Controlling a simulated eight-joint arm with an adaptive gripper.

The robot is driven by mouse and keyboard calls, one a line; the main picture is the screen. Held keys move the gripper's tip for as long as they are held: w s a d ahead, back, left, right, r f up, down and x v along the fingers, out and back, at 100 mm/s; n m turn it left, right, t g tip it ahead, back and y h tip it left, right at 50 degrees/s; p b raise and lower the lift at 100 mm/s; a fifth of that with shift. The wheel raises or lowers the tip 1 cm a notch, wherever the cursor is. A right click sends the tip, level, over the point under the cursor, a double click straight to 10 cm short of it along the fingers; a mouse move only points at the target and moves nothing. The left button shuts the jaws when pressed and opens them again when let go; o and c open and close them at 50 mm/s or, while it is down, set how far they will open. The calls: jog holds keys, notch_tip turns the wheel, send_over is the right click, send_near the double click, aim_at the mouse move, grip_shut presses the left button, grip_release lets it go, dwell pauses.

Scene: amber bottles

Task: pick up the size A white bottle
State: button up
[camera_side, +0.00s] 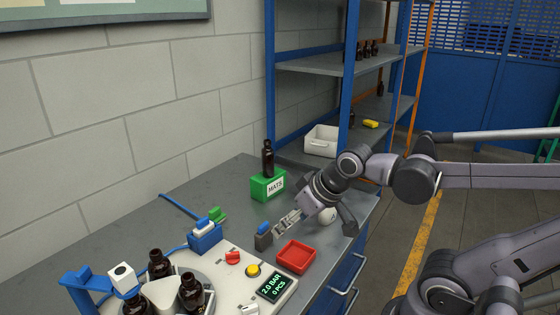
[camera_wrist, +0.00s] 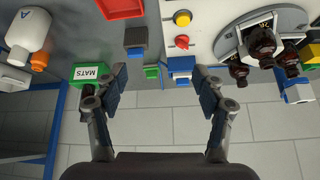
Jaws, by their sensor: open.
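In the wrist view a rounded white bottle (camera_wrist: 28,30) shows at the top left, with an orange part (camera_wrist: 40,62) near it. In the side view a small white rounded shape (camera_side: 327,214) is partly hidden behind my gripper. My gripper (camera_wrist: 158,80) is open and empty, its fingers spread wide. In the side view it (camera_side: 284,224) points down-left over the bench, apart from the white bottle.
A green MATS box (camera_side: 268,185) carries a dark bottle (camera_side: 268,160). A red tray (camera_side: 296,257) and a grey-blue block (camera_side: 263,238) are close to my gripper. Dark bottles (camera_side: 160,264) stand on the fixture at the front left. A white bin (camera_side: 321,140) is on the shelf.

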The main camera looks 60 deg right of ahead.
jog(key=w+d+f+m+g+h, duration=0.1)
jog(key=w+d+f+m+g, duration=0.1)
jog(key=d+m, duration=0.5)
jog(key=w+d+f+m+g+h, duration=0.25)
jog(key=d+m, duration=0.25)
jog(key=d, duration=0.5)
jog(key=w+d+f+m+g, duration=0.1)
jog(key=d+m+g, duration=0.2)
jog(key=d+m, duration=0.4)
jog(key=shift+n, duration=0.3)
jog(key=shift+d+r+x, duration=0.1)
jog(key=shift+d+x, duration=0.1)
jog(key=shift+x, duration=1.65)
jog(key=shift+d+r+x, duration=0.1)
jog(key=shift+d+x, duration=0.1)
jog(key=shift+x, duration=1.7)
jog(key=shift+d+x, duration=0.2)
jog(key=shift+x, duration=1.65)
jog(key=shift+r+h, duration=0.1)
jog(key=shift+h, duration=0.15)
jog(key=c, duration=1.4)
